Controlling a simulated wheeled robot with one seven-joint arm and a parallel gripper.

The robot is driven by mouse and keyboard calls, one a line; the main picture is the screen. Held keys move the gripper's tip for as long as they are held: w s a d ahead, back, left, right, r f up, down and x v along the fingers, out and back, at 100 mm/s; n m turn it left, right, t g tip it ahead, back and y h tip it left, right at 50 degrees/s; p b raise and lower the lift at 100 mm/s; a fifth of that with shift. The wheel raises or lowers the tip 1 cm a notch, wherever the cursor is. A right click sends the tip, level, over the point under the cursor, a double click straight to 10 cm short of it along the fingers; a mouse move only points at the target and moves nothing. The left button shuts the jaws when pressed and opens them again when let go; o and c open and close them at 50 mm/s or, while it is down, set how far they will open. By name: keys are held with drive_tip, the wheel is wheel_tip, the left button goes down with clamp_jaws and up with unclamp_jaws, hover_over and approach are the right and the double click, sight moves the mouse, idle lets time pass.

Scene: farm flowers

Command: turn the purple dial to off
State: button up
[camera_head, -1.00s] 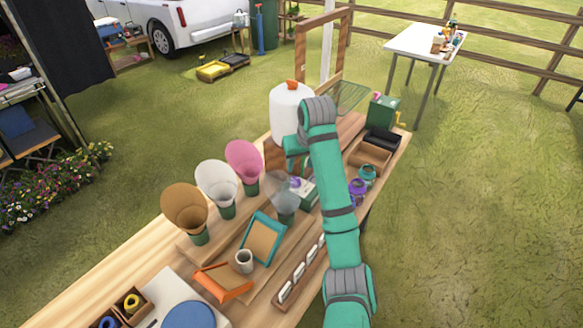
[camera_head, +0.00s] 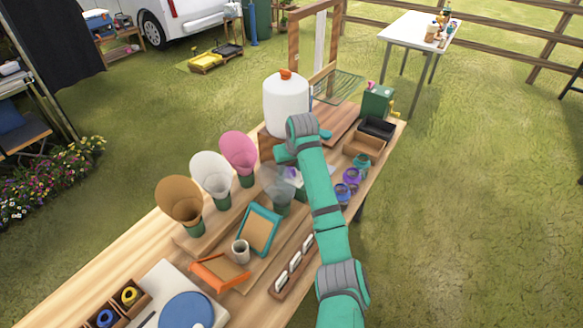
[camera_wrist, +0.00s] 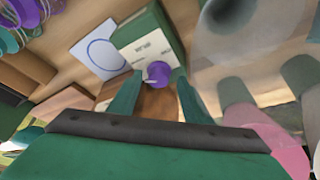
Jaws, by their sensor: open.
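The purple dial (camera_wrist: 158,73) shows in the wrist view on the face of a small white and green box (camera_wrist: 146,46). A pale pointer sticks out from the dial's left side. My gripper (camera_wrist: 158,86) is open, with one green finger on each side just below the dial in the picture. I cannot tell whether the fingers touch it. In the head view, a purple spot of the dial (camera_head: 291,173) shows left of my arm, partly behind a clear cone, and my gripper's fingers are hidden.
A clear cone (camera_head: 278,184) stands close to the box. Pink (camera_head: 239,150), white (camera_head: 211,174) and brown (camera_head: 180,200) cones stand in a row to the left. A white jug (camera_head: 286,104) stands behind my arm. Purple and teal rolls (camera_head: 352,176) lie to the right.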

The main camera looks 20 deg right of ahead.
drive_tip(key=shift+d, duration=0.1)
drive_tip(key=c, duration=1)
drive_tip(key=shift+m, duration=0.3)
drive_tip(key=m, duration=0.1)
drive_tip(key=m+h, duration=0.1)
drive_tip(key=m, duration=0.2)
drive_tip(key=shift+w+a+h, duration=0.1)
drive_tip(key=shift+a+h, duration=0.2)
drive_tip(key=shift+h, duration=0.1)
drive_tip(key=m+h, duration=0.1)
drive_tip(key=m, duration=0.2)
drive_tip(key=m+g, duration=0.1)
drive_tip(key=m, duration=0.1)
drive_tip(key=shift+w+a+r+m+g+h, duration=0.2)
drive_tip(key=shift+m+g+h, duration=0.1)
drive_tip(key=shift+m+h, duration=0.1)
drive_tip(key=m, duration=0.2)
drive_tip(key=m+g, duration=0.1)
drive_tip(key=m, duration=0.1)
drive_tip(key=shift+w+m+g+h, duration=0.15)
drive_tip(key=shift+m+g+h, duration=0.15)
drive_tip(key=shift+h, duration=0.1)
drive_tip(key=shift+w+f+m+g, duration=0.15)
drive_tip(key=shift+m+g, duration=0.55)
drive_tip(key=shift+m, duration=1.2)
